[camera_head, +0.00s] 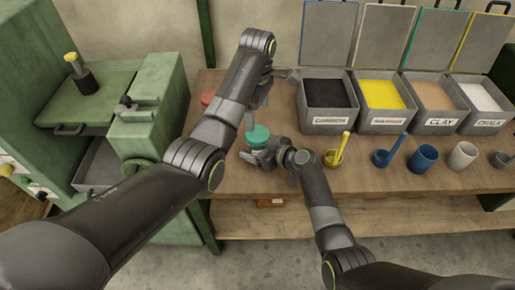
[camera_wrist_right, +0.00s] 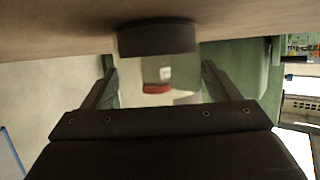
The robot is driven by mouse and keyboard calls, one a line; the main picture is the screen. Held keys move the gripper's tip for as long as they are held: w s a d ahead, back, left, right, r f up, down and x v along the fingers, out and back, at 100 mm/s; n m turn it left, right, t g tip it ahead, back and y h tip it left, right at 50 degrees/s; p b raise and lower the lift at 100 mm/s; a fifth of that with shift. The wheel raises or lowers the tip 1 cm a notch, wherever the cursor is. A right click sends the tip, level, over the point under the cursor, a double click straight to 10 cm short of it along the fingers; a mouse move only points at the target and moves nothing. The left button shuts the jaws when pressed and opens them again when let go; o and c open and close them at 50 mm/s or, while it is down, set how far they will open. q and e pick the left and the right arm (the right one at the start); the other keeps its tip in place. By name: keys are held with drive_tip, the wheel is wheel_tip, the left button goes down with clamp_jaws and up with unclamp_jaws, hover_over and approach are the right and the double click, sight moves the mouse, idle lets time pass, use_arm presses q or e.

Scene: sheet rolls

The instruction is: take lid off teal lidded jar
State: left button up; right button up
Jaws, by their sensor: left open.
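The teal lidded jar (camera_head: 258,135) stands near the front left of the wooden table, with its teal lid on top. Its lower body is mostly hidden by my right gripper (camera_head: 266,155) in the head view. In the right wrist view the jar's clear body and dark end (camera_wrist_right: 156,38) lie between the two fingers of my right gripper (camera_wrist_right: 158,80), which look closed against its sides. My left gripper (camera_head: 258,106) is open above the lid, partly hidden by its own arm. No contact with the lid shows.
A red-topped item (camera_head: 207,98) stands behind my left arm. Open lidded boxes, including a yellow-filled one (camera_head: 383,120), line the back. A green machine (camera_head: 150,110) is left.

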sight(257, 133)
drive_tip(key=c, duration=1.2)
use_arm(q)
drive_tip(key=shift+m, duration=0.3)
use_arm(e)
drive_tip(key=c, duration=0.5)
use_arm(q)
drive_tip(key=m, duration=0.4)
drive_tip(key=shift+m, duration=0.4)
use_arm(e)
drive_tip(key=shift+o, duration=0.2)
use_arm(q)
drive_tip(key=m, duration=1.3)
drive_tip(key=shift+m, duration=0.3)
drive_tip(key=m, duration=1)
drive_tip(key=shift+m, duration=0.4)
drive_tip(key=m, duration=1)
drive_tip(key=shift+m, duration=0.3)
drive_tip(key=shift+f, duration=4)
